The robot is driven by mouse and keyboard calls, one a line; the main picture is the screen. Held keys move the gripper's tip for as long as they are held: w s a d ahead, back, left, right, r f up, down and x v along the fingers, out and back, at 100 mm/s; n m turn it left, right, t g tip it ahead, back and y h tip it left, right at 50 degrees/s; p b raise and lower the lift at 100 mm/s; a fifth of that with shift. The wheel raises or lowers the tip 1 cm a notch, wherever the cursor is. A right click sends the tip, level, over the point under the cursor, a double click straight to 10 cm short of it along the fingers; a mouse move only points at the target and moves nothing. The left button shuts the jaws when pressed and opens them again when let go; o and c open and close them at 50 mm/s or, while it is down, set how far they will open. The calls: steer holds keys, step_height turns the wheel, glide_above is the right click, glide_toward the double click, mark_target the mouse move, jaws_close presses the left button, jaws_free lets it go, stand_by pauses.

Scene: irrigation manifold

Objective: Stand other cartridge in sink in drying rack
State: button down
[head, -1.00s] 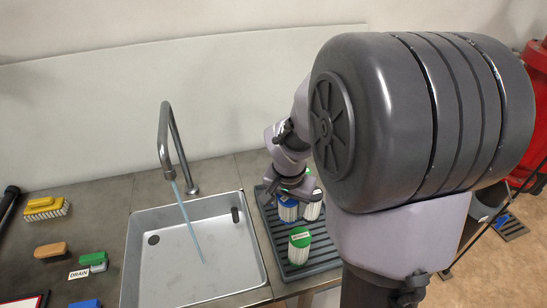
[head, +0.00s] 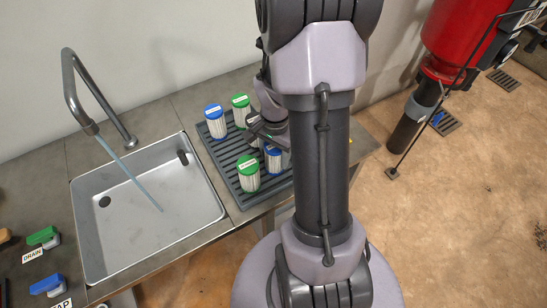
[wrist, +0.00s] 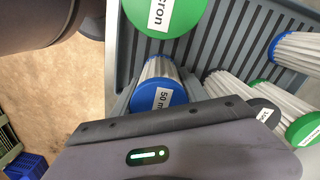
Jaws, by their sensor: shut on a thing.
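My gripper (head: 268,140) is over the right side of the grey drying rack (head: 222,160). It is shut on a blue-capped white pleated cartridge (head: 273,158), whose cap reads "50 m…" in the wrist view (wrist: 165,97). The cartridge looks upright at the rack's right side; whether it rests on the rack cannot be told. A green-capped cartridge (head: 248,172) stands at the rack's front, close beside it. Another blue-capped cartridge (head: 215,122) and another green-capped one (head: 240,108) stand at the back. The steel sink (head: 135,225) shows no cartridge.
The tap (head: 72,85) runs a thin stream into the sink. A dark, labelled cap (wrist: 265,112) shows near the gripper in the wrist view. A red tank (head: 455,40) stands at right.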

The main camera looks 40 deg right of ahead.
steer(key=shift+r, duration=0.15)
steer(key=shift+f, duration=0.2)
steer(key=c, duration=0.6)
jaws_free()
step_height(320, 180, up, 12)
steer(key=p, duration=0.5)
steer(key=shift+r, duration=0.25)
steer(key=w+a+r+n+t, duration=0.15)
steer(key=a+r+n, duration=0.25)
steer(key=a+r, duration=0.55)
steer(key=s+a+r+n+t, duration=0.1)
steer(key=s+a+r+n, duration=0.1)
steer(key=a, duration=0.3)
steer(key=s+a+r+n+t+y, duration=0.1)
steer(key=s+a+r+n+t, duration=0.1)
steer(key=s+a+r, duration=0.1)
steer(key=s+a+r+n+t+y, duration=0.1)
steer(key=s+a+r+n, duration=0.1)
steer(key=a, duration=0.5)
steer(key=shift+s+r+n, duration=0.3)
steer(key=shift+s+n, duration=0.3)
steer(key=shift+s, duration=0.3)
